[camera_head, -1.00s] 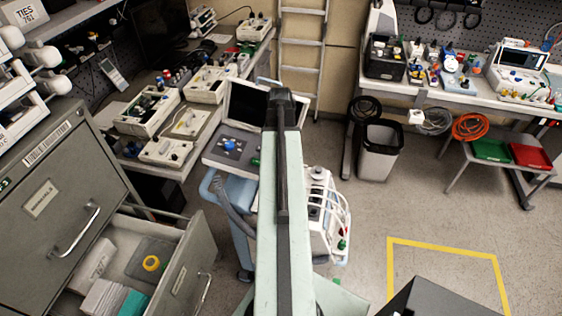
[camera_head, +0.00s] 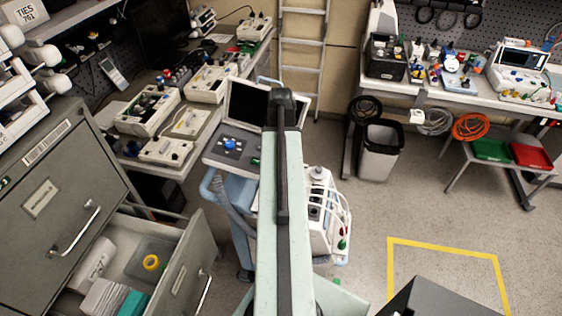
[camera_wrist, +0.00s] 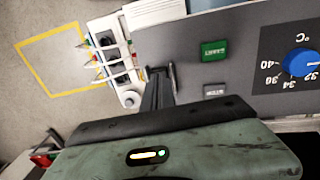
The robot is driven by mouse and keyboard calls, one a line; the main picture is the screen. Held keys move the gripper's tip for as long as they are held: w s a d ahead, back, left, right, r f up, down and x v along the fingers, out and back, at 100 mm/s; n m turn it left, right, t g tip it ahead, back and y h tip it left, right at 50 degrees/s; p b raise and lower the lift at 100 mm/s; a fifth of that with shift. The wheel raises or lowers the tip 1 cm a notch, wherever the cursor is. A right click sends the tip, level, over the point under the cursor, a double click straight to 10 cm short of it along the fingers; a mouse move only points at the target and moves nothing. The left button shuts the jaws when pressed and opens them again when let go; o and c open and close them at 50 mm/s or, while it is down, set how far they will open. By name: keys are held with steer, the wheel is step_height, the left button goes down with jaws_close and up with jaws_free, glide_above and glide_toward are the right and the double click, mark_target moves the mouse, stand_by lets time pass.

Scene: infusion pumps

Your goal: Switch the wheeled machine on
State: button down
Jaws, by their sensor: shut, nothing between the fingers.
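The wheeled machine stands under my arm in the head view, with a tilted screen (camera_head: 248,104), a grey control panel (camera_head: 216,151) and a light blue frame on wheels. In the wrist view its panel (camera_wrist: 262,22) carries a green START button (camera_wrist: 214,50), a grey STOP button (camera_wrist: 215,90) and a blue temperature knob (camera_wrist: 303,62). The green button also shows beside my arm in the head view (camera_head: 255,162). My gripper (camera_wrist: 159,72) is shut and empty, left of the START button, near the panel's edge. Contact cannot be told. My arm hides the gripper in the head view.
A white unit with hoses (camera_head: 322,215) is on the machine's right side. A cabinet with an open drawer (camera_head: 178,262) stands at left. Benches with devices line the back. A grey bin (camera_head: 380,150) stands behind right. Floor with a yellow outline (camera_head: 440,247) is at right.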

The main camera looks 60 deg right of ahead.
steer(key=shift+f+b, duration=0.7)
steer(key=shift+f, duration=0.05)
steer(key=shift+r, duration=0.1)
step_height(320, 180, up, 7)
steer(key=p, duration=0.7)
stand_by(0.5)
